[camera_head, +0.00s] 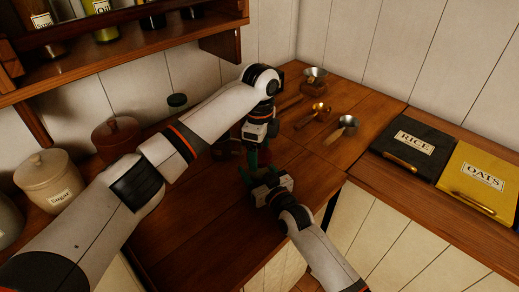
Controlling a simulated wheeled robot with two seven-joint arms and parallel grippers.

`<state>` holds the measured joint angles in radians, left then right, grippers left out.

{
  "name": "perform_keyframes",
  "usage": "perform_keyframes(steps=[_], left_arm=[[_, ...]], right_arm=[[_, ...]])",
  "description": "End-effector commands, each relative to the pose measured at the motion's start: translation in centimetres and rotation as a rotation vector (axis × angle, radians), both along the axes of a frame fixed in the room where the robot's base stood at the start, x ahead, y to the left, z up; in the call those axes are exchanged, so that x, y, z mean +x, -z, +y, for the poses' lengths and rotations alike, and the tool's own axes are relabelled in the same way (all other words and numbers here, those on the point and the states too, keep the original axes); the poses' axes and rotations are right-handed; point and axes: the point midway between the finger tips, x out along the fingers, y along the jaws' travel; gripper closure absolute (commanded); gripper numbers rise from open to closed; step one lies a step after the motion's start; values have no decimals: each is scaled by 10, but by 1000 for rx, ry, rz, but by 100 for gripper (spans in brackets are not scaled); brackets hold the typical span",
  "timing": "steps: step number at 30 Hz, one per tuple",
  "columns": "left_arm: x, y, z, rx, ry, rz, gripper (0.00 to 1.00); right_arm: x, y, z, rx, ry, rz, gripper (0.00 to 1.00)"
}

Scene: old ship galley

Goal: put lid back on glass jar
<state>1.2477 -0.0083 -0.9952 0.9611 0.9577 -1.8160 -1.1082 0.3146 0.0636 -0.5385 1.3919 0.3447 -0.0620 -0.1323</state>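My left gripper (259,158) points down over the middle of the wooden counter. My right gripper (262,178) is close below it in the picture, reaching in from the lower right. Dark green shapes show between the two grippers; I cannot tell whether they are fingers or part of a jar. I cannot make out what either gripper holds. No glass jar or loose lid can be made out clearly.
The wooden counter (205,240) is bare at the front. A sugar canister (48,180) and a red-brown pot (116,137) stand at left, under a shelf (130,50). Metal scoops (345,125) lie at the back right. Rice (413,147) and oats (481,184) boxes are at right.

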Motion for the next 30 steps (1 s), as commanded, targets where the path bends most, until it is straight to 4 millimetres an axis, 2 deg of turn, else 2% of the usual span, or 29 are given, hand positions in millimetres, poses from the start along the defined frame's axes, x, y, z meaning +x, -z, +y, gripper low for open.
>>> perform_keyframes(steps=[9, 13, 17, 24, 30], left_arm=[[0, 0, 0, -1, 0, 1, 13], [0, -10, -1, -1, 0, -1, 13], [0, -32, -1, -2, 0, -3, 13], [1, -84, -1, -1, -1, -2, 13], [1, -112, -1, -1, -1, 0, 13]], right_arm=[[0, 0, 0, -1, 0, 1, 100], [0, 0, 0, -1, 0, 1, 100], [0, 0, 0, -1, 0, 1, 100], [0, 0, 0, -1, 0, 1, 100], [0, 0, 0, -1, 0, 1, 100]])
